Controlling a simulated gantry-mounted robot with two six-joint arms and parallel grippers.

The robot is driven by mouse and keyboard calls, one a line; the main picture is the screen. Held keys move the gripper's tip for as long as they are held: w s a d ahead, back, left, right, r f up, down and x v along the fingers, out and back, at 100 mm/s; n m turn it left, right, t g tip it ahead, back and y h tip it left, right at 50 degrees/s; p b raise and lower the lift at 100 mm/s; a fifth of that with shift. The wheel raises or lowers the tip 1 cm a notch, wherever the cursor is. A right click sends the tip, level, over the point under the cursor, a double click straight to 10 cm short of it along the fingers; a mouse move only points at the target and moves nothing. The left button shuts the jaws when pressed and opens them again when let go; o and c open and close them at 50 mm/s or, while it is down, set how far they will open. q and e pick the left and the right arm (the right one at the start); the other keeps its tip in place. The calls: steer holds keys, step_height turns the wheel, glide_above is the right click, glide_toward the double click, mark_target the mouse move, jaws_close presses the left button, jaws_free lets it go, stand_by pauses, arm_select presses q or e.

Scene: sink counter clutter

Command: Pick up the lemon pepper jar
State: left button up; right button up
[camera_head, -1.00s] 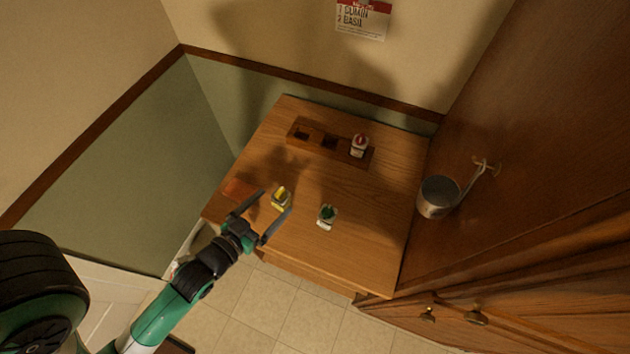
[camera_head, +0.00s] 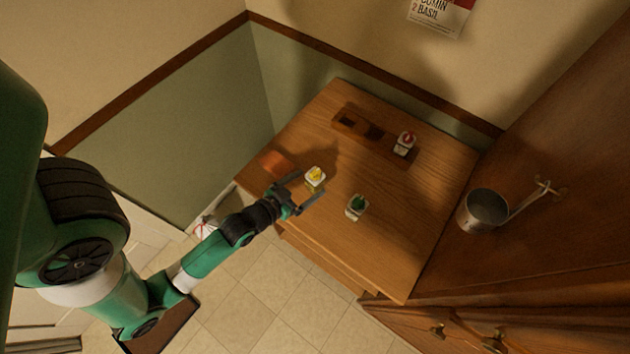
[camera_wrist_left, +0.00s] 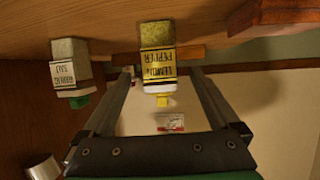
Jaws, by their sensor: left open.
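The lemon pepper jar (camera_head: 315,175) stands on the wooden table and has a yellow lid. In the left wrist view the lemon pepper jar (camera_wrist_left: 157,62) has a yellow label and appears upside down between my fingertips. My left gripper (camera_head: 310,187) is open, with its fingers on either side of the jar. I cannot tell whether either finger touches it. My right gripper is not in view.
A red-lidded jar (camera_head: 404,142) sits in the wooden rack (camera_head: 373,133). A metal pot (camera_head: 484,210) hangs at the right. An orange-brown item (camera_head: 277,161) lies left.

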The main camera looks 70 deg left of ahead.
mark_target(309, 183)
arm_select(q)
steer(key=x, duration=0.4)
steer(key=shift+r, duration=0.2)
jaws_close()
